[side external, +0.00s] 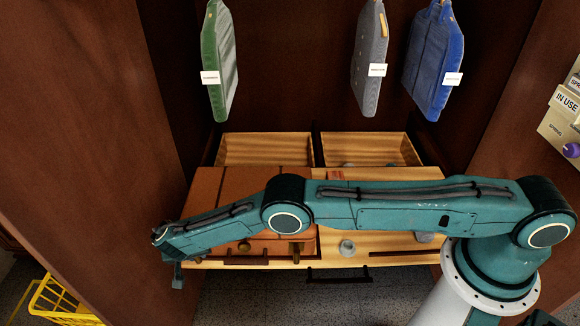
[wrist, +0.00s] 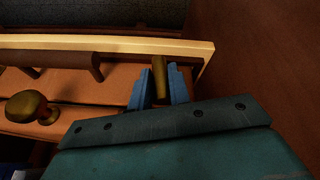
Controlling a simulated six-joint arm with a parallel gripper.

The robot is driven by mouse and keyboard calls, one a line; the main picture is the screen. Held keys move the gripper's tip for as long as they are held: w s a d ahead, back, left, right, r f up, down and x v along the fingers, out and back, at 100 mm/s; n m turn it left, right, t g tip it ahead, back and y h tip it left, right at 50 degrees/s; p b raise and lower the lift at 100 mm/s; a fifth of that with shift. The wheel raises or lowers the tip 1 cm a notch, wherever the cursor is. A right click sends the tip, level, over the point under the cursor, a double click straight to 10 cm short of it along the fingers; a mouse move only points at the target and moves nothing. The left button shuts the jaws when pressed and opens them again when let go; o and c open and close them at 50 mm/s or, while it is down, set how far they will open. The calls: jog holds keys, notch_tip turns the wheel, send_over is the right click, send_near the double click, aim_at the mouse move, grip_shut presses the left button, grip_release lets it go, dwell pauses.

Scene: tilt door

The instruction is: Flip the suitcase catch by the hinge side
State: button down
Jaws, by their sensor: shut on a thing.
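The orange-brown suitcase (side external: 204,190) lies on the wooden surface in the side view, partly covered by my arm. Its orange side also shows in the wrist view (wrist: 112,88). A brass catch (wrist: 160,74) stands between the blue fingers of my gripper (wrist: 161,88) in the wrist view. The fingers are shut on this catch near the suitcase's end. My gripper (side external: 178,276) shows at the front left in the side view, where the held catch is hidden. A dark brown handle (wrist: 50,60) is left of the fingers in the wrist view.
A round brass knob (wrist: 27,105) is left of my gripper in the wrist view. A brown cabinet wall (wrist: 262,65) stands close on the right there. Green (side external: 219,60), grey (side external: 369,60) and blue (side external: 434,60) garment bags hang above.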

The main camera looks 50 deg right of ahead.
jog(key=shift+a+r, duration=0.1)
jog(key=c, duration=1.4)
grip_release()
jog(key=shift+o, duration=0.2)
jog(key=shift+s, duration=0.1)
jog(key=v, duration=1.3)
jog(key=shift+r, duration=0.35)
jog(key=shift+a, duration=0.1)
